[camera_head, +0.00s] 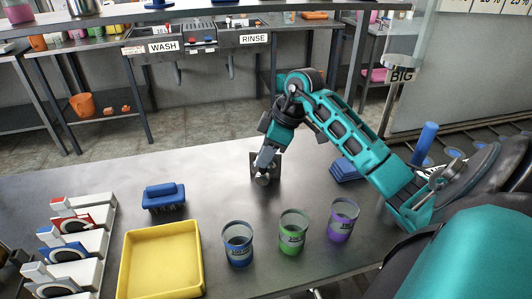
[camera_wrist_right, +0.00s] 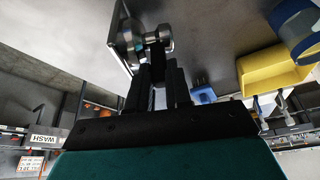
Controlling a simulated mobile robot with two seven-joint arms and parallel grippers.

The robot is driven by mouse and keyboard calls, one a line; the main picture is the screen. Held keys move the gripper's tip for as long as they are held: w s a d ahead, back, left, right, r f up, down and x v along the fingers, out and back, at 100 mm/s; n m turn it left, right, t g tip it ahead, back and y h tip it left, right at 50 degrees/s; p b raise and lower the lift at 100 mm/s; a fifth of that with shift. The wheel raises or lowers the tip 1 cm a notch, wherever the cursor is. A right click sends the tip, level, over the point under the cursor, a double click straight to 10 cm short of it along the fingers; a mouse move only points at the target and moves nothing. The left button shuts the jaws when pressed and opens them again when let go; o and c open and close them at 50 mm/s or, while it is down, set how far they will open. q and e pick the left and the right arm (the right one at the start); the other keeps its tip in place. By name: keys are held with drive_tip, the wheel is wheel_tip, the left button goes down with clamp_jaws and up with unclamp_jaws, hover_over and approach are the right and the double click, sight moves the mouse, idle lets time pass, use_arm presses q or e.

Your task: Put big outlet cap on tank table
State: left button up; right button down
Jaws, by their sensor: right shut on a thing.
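My right gripper (camera_head: 267,160) reaches down over the middle of the steel table (camera_head: 215,170). It is shut on a small grey metal piece, the big outlet cap (camera_head: 262,180), at or just above the table top. In the right wrist view the cap (camera_wrist_right: 150,40) shows as shiny round metal between the fingertips of the gripper (camera_wrist_right: 158,68). The fingers hide part of it, and I cannot tell whether it touches the table. My left gripper is not in view.
A blue brush (camera_head: 164,197), a yellow tray (camera_head: 160,265) and blue, green and purple cups (camera_head: 292,235) stand on the near table. Blue pads (camera_head: 347,170) lie to the right. Clear table surrounds the gripper.

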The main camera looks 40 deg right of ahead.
drive_tip(key=c, duration=1.1)
unclamp_jaws()
drive_tip(key=shift+o, duration=0.2)
drive_tip(key=shift+r, duration=0.1)
drive_tip(key=p+v, duration=0.1)
drive_tip(key=v, duration=1.1)
